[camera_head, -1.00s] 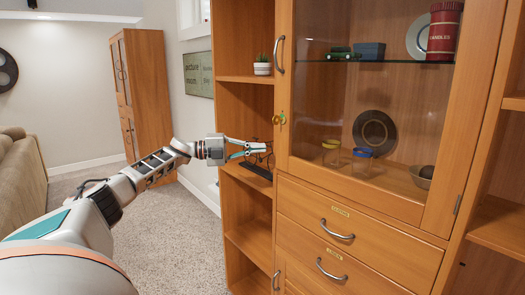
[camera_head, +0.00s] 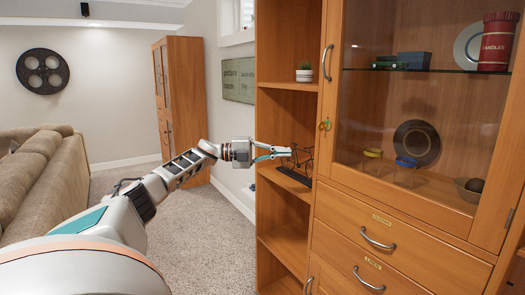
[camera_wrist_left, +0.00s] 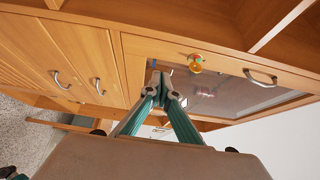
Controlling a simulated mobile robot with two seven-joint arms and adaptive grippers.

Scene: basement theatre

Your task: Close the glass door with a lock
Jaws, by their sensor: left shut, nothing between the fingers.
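The glass door (camera_head: 337,140) has a wooden frame and a clear pane and sits in the upper part of the wooden cabinet. It looks flush with the cabinet, though I cannot tell if a slight gap remains. Its lock with a key (camera_head: 325,125) is on the left frame, below a curved metal handle (camera_head: 327,63). The lock also shows in the left wrist view (camera_wrist_left: 195,64). My left gripper (camera_head: 285,151) is shut and empty, left of the door's edge, in front of the open shelves and apart from the lock. My right gripper is out of view.
Drawers with handles (camera_head: 379,238) are below the door. Open shelves on the left hold a small plant (camera_head: 304,72) and a dark bicycle figure (camera_head: 297,165) just behind the gripper. A sofa (camera_head: 45,185) stands at the far left. Carpet (camera_head: 215,225) is clear between.

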